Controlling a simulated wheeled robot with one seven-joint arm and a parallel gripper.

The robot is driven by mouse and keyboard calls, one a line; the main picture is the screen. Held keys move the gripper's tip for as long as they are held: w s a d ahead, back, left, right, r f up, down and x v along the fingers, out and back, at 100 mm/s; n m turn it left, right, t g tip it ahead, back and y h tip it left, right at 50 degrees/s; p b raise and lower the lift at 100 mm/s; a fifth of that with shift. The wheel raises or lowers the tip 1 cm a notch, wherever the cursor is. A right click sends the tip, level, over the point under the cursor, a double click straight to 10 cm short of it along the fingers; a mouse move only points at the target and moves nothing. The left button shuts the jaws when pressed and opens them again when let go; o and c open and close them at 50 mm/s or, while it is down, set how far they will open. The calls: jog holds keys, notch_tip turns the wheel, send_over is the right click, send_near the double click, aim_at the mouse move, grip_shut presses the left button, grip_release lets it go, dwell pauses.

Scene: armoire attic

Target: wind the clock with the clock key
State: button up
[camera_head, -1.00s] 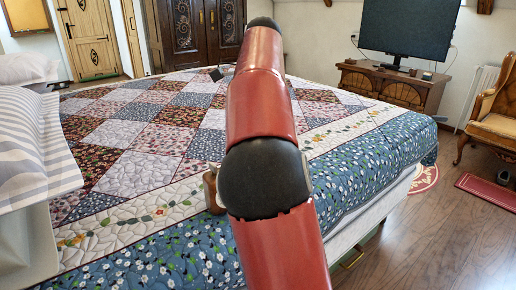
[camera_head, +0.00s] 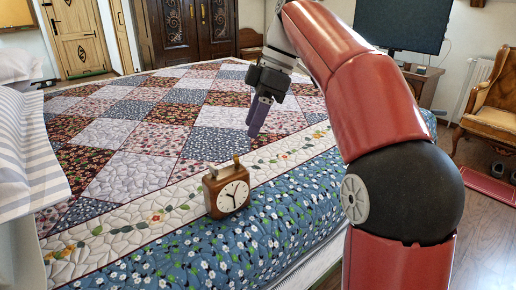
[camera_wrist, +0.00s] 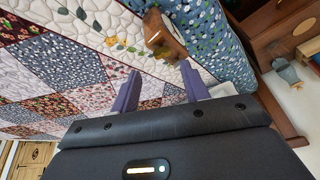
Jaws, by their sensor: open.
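A small wooden clock (camera_head: 232,197) with a white face stands upright on the bed's floral border in the head view. It also shows in the wrist view (camera_wrist: 165,38), beyond my fingers. A small brass-coloured piece (camera_head: 236,158) sticks up at the clock's top; I cannot tell whether it is the clock key. No separate key can be made out. My gripper (camera_head: 257,126) has purple fingers and hangs above the quilt, behind and slightly right of the clock, apart from it. In the wrist view my gripper (camera_wrist: 160,74) is open, with nothing between its fingers.
The bed's patchwork quilt (camera_head: 160,118) is wide and mostly clear around the clock. A striped pillow (camera_head: 28,150) lies at the left. A dark carved armoire (camera_head: 180,30), a monitor (camera_head: 402,22) and an armchair (camera_head: 490,95) stand beyond the bed.

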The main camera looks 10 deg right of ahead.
aim_at(236, 161)
jog(key=a+f, duration=0.1)
jog(key=f, duration=0.1)
jog(key=a+f+n+b, duration=0.1)
jog(key=f, duration=0.1)
jog(key=a+f+n+b, duration=0.1)
jog(key=f, duration=0.2)
jog(key=shift+s+a, duration=0.1)
jog(key=shift+s, duration=0.25)
jog(key=shift+r, duration=0.1)
jog(key=shift+c, duration=0.3)
jog(key=c, duration=0.9)
